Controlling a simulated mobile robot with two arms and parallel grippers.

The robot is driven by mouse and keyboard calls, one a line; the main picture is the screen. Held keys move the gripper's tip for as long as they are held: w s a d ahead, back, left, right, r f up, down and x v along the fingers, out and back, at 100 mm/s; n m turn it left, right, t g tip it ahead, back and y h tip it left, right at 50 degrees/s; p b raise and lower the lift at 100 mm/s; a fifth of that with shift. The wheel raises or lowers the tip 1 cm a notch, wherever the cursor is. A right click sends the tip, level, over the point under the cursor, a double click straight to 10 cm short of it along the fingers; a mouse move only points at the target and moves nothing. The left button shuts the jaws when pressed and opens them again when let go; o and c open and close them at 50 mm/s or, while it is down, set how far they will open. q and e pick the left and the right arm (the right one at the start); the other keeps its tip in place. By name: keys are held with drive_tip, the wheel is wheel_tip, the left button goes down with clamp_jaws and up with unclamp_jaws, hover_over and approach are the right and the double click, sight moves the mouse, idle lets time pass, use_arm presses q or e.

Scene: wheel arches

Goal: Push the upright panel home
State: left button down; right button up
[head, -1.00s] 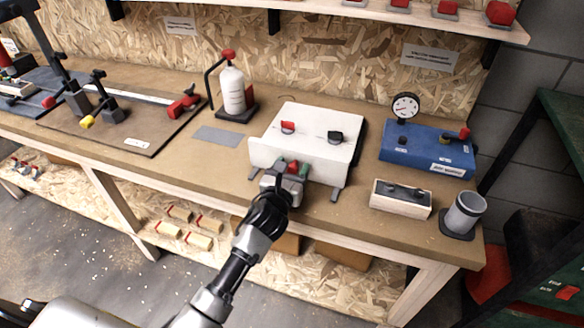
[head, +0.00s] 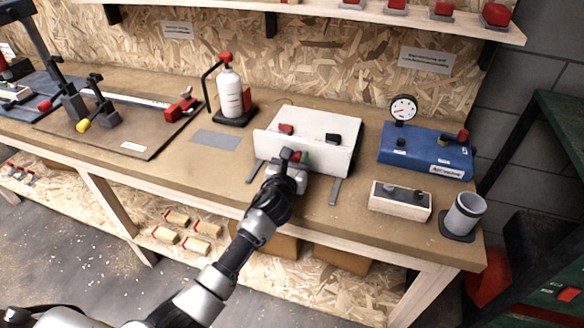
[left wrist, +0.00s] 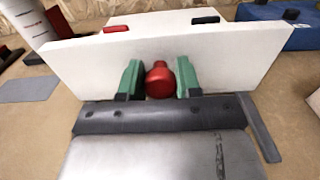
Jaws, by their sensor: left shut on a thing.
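The upright white panel (head: 327,163) stands at the front of a white box (head: 313,121) on the bench, with grey rails (head: 335,192) sticking out in front of it. My left gripper (head: 292,161) is at the panel's front face, shut on its red knob. In the left wrist view the green fingertips (left wrist: 160,80) sit on either side of the red knob (left wrist: 160,80), with the white panel (left wrist: 220,62) behind. Any gap between panel and box is hard to see. My right gripper is not in view.
To the right are a blue gauge unit (head: 425,150), a wooden block (head: 400,202) and a grey cup (head: 465,212). A white bottle (head: 230,92) stands behind left.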

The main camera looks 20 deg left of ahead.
use_arm(q)
drive_tip(key=shift+r, duration=0.15)
drive_tip(key=c, duration=1.1)
unclamp_jaws()
drive_tip(key=shift+w, duration=0.1)
drive_tip(key=o, duration=0.3)
drive_tip(key=shift+w, duration=0.15)
drive_tip(key=s, duration=1.1)
drive_tip(key=shift+a, duration=0.2)
